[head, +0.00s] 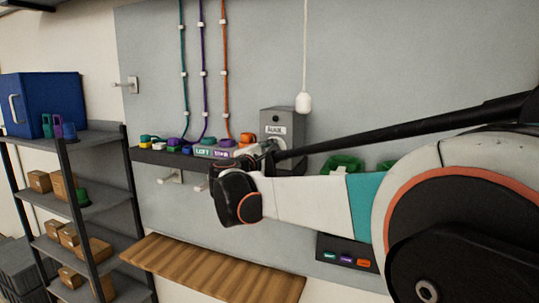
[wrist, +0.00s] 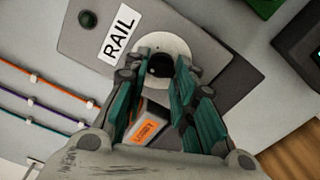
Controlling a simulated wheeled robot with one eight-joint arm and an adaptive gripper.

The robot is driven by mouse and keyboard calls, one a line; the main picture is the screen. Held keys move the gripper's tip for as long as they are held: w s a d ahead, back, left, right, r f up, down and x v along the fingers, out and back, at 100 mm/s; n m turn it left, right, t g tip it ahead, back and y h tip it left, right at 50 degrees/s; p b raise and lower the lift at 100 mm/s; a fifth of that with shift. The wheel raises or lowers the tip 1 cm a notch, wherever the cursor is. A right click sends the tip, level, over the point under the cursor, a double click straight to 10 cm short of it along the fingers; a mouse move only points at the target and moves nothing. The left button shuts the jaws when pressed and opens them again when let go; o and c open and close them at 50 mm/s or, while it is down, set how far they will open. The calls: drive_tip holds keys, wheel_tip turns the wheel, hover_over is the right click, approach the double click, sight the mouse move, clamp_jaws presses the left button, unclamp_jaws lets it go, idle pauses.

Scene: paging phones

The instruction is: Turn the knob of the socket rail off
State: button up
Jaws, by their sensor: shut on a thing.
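The socket rail's control box (wrist: 215,68) is a grey box with a white RAIL label (wrist: 118,38) and a dark green lamp or button (wrist: 88,19). Its black knob (wrist: 160,65) sits on a round pale plate (wrist: 176,43). My gripper (wrist: 156,76) is shut on the knob, with its green-padded fingers on both sides of it. In the head view the box (head: 282,117) stands at the right end of the dark shelf, and my gripper (head: 265,156) is at its lower front. The knob is hidden there by my arm. The knob's exact angle is hard to tell.
Phones and labelled blocks (head: 212,151) sit on the dark shelf (head: 150,156) left of the box. A white pull cord handle (head: 303,102) hangs close to the box's right. Green bins (head: 343,163) are behind my arm. A wooden bench (head: 215,270) is below.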

drive_tip(key=n, duration=0.4)
drive_tip(key=shift+s+f+n+b, duration=0.1)
drive_tip(key=shift+f+n+b, duration=0.15)
drive_tip(key=shift+n+b, duration=0.15)
idle(0.4)
drive_tip(key=o, duration=1.1)
drive_tip(key=shift+r, duration=0.1)
drive_tip(key=shift+c, duration=0.2)
drive_tip(key=v, duration=0.7)
drive_tip(key=shift+s, duration=0.25)
